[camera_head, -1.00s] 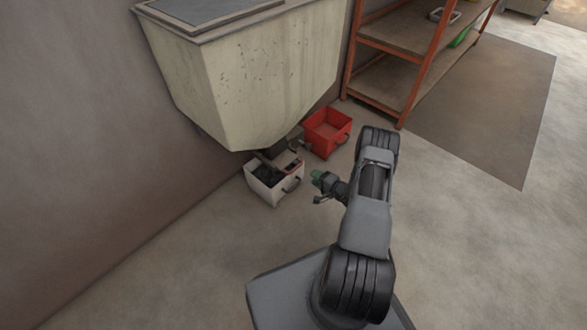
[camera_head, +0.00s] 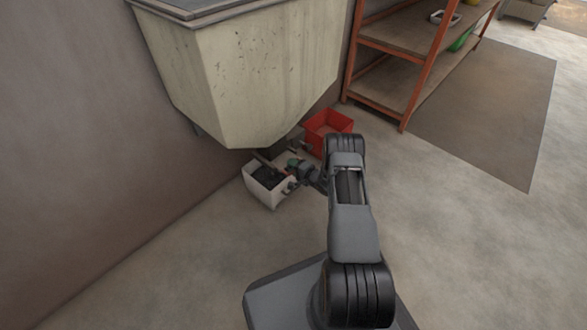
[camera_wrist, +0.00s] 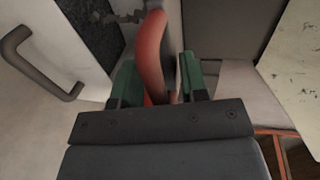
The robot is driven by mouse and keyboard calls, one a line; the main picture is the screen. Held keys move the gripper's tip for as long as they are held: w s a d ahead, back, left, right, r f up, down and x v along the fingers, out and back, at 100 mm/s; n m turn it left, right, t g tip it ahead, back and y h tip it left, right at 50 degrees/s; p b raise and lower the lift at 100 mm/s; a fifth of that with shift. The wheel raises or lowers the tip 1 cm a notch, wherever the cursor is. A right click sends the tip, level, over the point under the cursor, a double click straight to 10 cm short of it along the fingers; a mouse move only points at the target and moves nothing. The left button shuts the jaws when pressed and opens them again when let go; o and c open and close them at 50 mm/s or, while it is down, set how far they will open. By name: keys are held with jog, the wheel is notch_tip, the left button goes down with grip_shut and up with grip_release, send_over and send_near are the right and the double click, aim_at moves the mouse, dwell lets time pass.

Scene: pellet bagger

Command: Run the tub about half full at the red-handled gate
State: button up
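The white tub (camera_head: 260,194) stands on the floor under the hopper, with dark pellets (camera_head: 268,176) inside; their exact level is hard to judge. Its wall and dark side handle also show at the left of the wrist view (camera_wrist: 45,130). The red handle (camera_wrist: 150,55) of the gate stands between the green fingers of my gripper (camera_wrist: 158,82). Whether the fingers press on it or only stand around it, I cannot tell. In the head view my gripper (camera_head: 294,164) is at the tub's right edge, below the hopper; the gate's outlet is mostly hidden there.
The pale hopper (camera_head: 240,85) overhangs the tub against the wall. A red bin (camera_head: 328,125) stands behind my gripper, to the right of the tub. An orange-framed shelf (camera_head: 400,60) stands further right. The floor in front and to the right is clear.

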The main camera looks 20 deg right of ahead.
jog(key=c, duration=0.7)
grip_shut()
jog(key=shift+f, duration=0.1)
